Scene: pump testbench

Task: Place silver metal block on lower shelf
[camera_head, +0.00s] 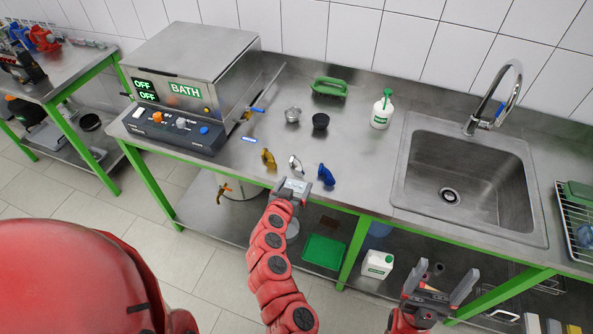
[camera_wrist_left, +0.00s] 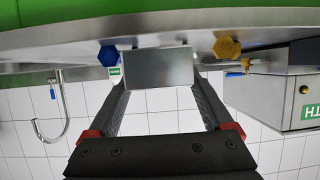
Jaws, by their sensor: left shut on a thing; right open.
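The silver metal block (camera_head: 294,185) is held between the fingers of my left gripper (camera_head: 288,191) at the front edge of the steel counter. In the left wrist view, the block (camera_wrist_left: 158,68) appears as a plain grey rectangle between the two dark fingers of my left gripper (camera_wrist_left: 158,90). The lower shelf (camera_head: 196,207) runs under the counter, below my left gripper. My left arm hides part of it. My right gripper (camera_head: 440,290) is open and empty, in front of the counter below the sink.
On the shelf are a green tray (camera_head: 323,251) and a white canister (camera_head: 378,264). Yellow (camera_head: 268,158) and blue (camera_head: 326,175) fittings lie on the counter near the block. The sink (camera_head: 466,180) is right, the BATH unit (camera_head: 190,82) left. A green table leg (camera_head: 354,250) divides the shelf front.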

